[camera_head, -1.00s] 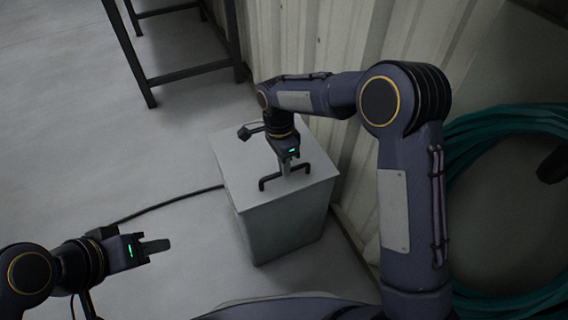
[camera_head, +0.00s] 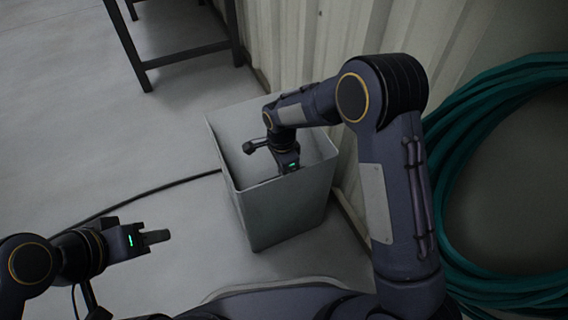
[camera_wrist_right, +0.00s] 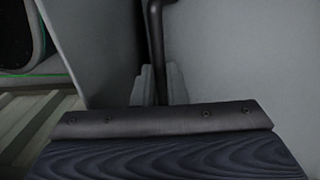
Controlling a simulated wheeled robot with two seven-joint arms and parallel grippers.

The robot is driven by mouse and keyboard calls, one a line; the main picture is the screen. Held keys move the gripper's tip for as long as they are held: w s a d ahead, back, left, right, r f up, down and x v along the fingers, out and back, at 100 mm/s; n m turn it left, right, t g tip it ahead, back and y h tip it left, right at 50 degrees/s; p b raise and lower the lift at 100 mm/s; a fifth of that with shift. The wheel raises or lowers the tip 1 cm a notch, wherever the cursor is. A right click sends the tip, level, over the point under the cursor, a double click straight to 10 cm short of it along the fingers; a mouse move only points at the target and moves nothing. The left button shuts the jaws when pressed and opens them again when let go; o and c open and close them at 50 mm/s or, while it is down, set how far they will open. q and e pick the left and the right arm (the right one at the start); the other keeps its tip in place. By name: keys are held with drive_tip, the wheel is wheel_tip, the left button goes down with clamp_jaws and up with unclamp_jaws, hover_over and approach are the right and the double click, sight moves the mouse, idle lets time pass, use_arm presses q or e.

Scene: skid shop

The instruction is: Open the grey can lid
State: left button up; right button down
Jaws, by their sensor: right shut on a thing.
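The grey can (camera_head: 285,208) stands beside the wall in the head view. Its top shows as a recess inside a raised rim, with grey inner surfaces. My right gripper (camera_head: 288,165) reaches down inside the rim, its fingertips hidden behind the near edge. In the right wrist view, it (camera_wrist_right: 160,88) is shut on a black bar handle (camera_wrist_right: 156,45), with plain grey panels (camera_wrist_right: 240,55) on either side. The handle is hidden in the head view, and I cannot tell the lid's exact tilt. My left gripper (camera_head: 155,237) is apart from the can at lower left, seen edge-on.
The ribbed wall (camera_head: 305,45) rises behind the can. Coiled green hose (camera_head: 470,115) is at right. A black cable (camera_head: 150,192) lies on the floor left of the can. A dark table frame (camera_head: 185,55) stands at upper left.

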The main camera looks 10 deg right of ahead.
drive_tip(key=shift+s+d+f, duration=0.2)
drive_tip(key=shift+s+f, duration=0.3)
drive_tip(key=shift+s, duration=0.1)
drive_tip(key=c, duration=1.5)
unclamp_jaws()
drive_tip(key=shift+o, duration=0.2)
drive_tip(key=r+p, duration=0.1)
drive_tip(key=r, duration=0.1)
drive_tip(key=r+p, duration=0.1)
drive_tip(key=r, duration=0.1)
drive_tip(key=r+p, duration=0.1)
drive_tip(key=r, duration=0.2)
drive_tip(key=shift+w+a+r, duration=0.1)
drive_tip(key=shift+w, duration=0.2)
drive_tip(key=shift+w+r, duration=0.1)
drive_tip(key=shift+r, duration=0.3)
drive_tip(key=shift+c, duration=0.3)
